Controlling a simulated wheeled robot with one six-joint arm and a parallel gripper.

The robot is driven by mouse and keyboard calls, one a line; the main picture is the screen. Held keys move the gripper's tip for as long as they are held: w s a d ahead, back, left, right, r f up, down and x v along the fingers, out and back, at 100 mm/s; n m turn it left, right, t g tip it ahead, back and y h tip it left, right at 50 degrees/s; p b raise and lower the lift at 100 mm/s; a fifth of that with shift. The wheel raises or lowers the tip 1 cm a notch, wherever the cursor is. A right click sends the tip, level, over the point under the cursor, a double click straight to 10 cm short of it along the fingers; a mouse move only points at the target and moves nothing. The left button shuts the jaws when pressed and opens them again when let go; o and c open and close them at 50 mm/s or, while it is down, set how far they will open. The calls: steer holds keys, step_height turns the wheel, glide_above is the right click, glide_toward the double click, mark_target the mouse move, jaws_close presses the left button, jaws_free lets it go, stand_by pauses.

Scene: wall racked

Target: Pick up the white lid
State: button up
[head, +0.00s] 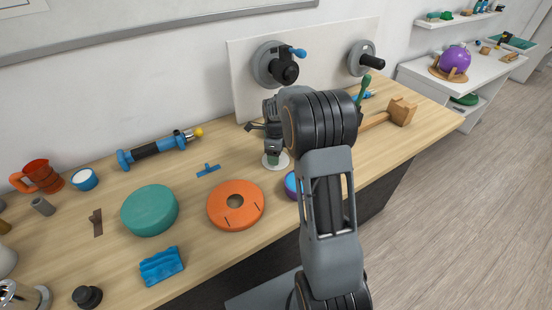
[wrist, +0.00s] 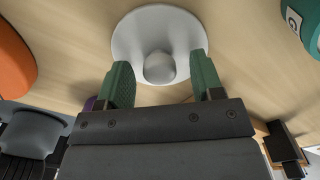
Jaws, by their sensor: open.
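The white lid (wrist: 160,25) is a round disc with a knob (wrist: 160,67) on top, lying flat on the wooden table with the knob up. It also shows in the head view (head: 284,161), small and partly covered by my gripper. My gripper (wrist: 162,72) is open above the lid, with its green finger pads on either side of the knob. Gaps show between the knob and both pads, so nothing is held. In the head view my gripper (head: 273,156) points down over the lid, and my arm hides part of the table to its right.
An orange ring (head: 236,221) and a purple-blue bowl (head: 292,186) lie near the lid. A blue T-shaped piece (head: 208,170) is to its left. A white panel with round fixtures (head: 325,62) stands behind. A wooden mallet (head: 400,111) lies to the right.

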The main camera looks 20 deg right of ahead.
steer(key=shift+f, duration=0.25)
steer(key=shift+c, duration=0.2)
steer(key=c, duration=0.9)
steer(key=shift+r, duration=0.15)
steer(key=shift+c, duration=0.2)
